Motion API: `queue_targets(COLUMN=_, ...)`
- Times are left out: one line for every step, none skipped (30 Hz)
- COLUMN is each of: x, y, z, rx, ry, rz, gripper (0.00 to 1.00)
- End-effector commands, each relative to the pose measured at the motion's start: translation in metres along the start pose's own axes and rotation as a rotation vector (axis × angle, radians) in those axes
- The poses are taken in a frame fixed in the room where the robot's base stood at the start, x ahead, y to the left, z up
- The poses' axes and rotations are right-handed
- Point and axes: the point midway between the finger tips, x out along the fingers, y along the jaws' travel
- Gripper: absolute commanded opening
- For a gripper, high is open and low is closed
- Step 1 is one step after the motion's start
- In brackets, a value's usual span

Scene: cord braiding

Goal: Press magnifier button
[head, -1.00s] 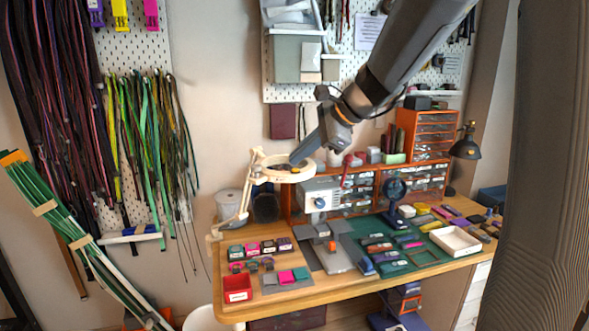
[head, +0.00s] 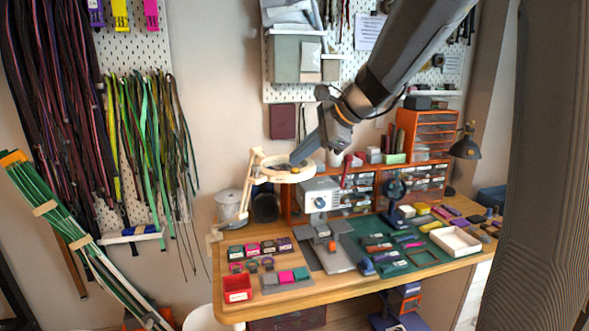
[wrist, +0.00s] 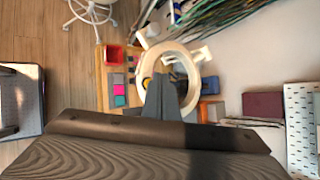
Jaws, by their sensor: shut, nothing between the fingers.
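The magnifier (head: 262,172) is a cream ring head on a jointed cream arm at the back left of the desk. Its ring also shows in the wrist view (wrist: 192,60), with the desk visible through its middle. My gripper (head: 296,160) is shut and empty, pointing down at the ring from the upper right. I cannot tell whether the fingertips touch the magnifier. I cannot make out its button clearly; the fingers may hide it.
A white box-shaped device (head: 320,195) stands close to the right of the ring. Orange drawer units (head: 425,130) stand behind. A red bin (head: 237,288) and a shallow cream tray (head: 455,241) sit on the desk.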

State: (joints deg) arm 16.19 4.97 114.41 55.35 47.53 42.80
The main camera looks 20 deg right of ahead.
Motion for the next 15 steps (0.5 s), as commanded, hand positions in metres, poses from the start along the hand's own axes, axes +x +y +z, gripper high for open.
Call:
queue_targets(x=0.0, y=0.0, z=0.0, rx=0.0, ry=0.0, rz=0.0, gripper=0.0)
queue_targets(x=0.0, y=0.0, z=0.0, rx=0.0, ry=0.0, rz=0.0, gripper=0.0)
queue_targets(x=0.0, y=0.0, z=0.0, rx=0.0, ry=0.0, rz=0.0, gripper=0.0)
queue_targets(x=0.0, y=0.0, z=0.0, rx=0.0, ry=0.0, rz=0.0, gripper=0.0)
queue_targets(x=0.0, y=0.0, z=0.0, rx=0.0, ry=0.0, rz=0.0, gripper=0.0)
queue_targets(x=0.0, y=0.0, z=0.0, rx=0.0, ry=0.0, rz=0.0, gripper=0.0)
queue_targets(x=0.0001, y=0.0001, z=0.0, rx=0.0, ry=0.0, rz=0.0, gripper=0.0)
queue_targets(x=0.0002, y=0.0002, z=-0.0002, rx=0.0, ry=0.0, rz=0.0, gripper=0.0)
queue_targets(x=0.0006, y=0.0005, z=-0.0004, rx=0.0, ry=0.0, rz=0.0, gripper=0.0)
queue_targets(x=0.0011, y=0.0008, z=-0.0008, rx=0.0, ry=0.0, rz=0.0, gripper=0.0)
queue_targets(x=0.0017, y=0.0012, z=-0.0013, rx=0.0, ry=0.0, rz=0.0, gripper=0.0)
queue_targets(x=0.0027, y=0.0019, z=-0.002, rx=0.0, ry=0.0, rz=0.0, gripper=0.0)
queue_targets(x=0.0035, y=0.0025, z=-0.0026, rx=0.0, ry=0.0, rz=0.001, gripper=0.0)
queue_targets(x=0.0043, y=0.0031, z=-0.0032, rx=0.0, ry=0.0, rz=0.001, gripper=0.0)
queue_targets(x=0.0053, y=0.0038, z=-0.0039, rx=0.001, ry=0.0, rz=0.001, gripper=0.0)
